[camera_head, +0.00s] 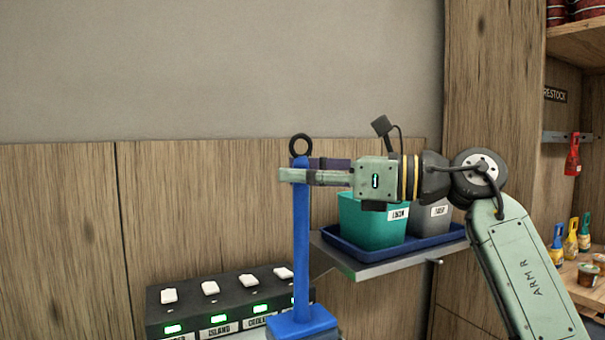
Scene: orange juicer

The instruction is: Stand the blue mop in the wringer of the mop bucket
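The blue mop (301,240) stands roughly upright left of my arm, with a black ring at the top of its handle. My gripper (292,172) reaches in from the right near the top of the handle. One finger passes in front of the handle and a darker one shows behind it, so it appears shut on the handle. A blue block (303,321) is at the handle's lower end, cut off by the bottom edge; I cannot tell whether it is mop head or wringer. No mop bucket can be clearly made out.
A black switch box (222,292) with white switches and green lights stands behind the mop at lower left. A wall shelf (365,267) holds a blue tray (350,250) with a teal bin (368,225) and a grey bin (430,218). Stocked shelves (577,48) are at right.

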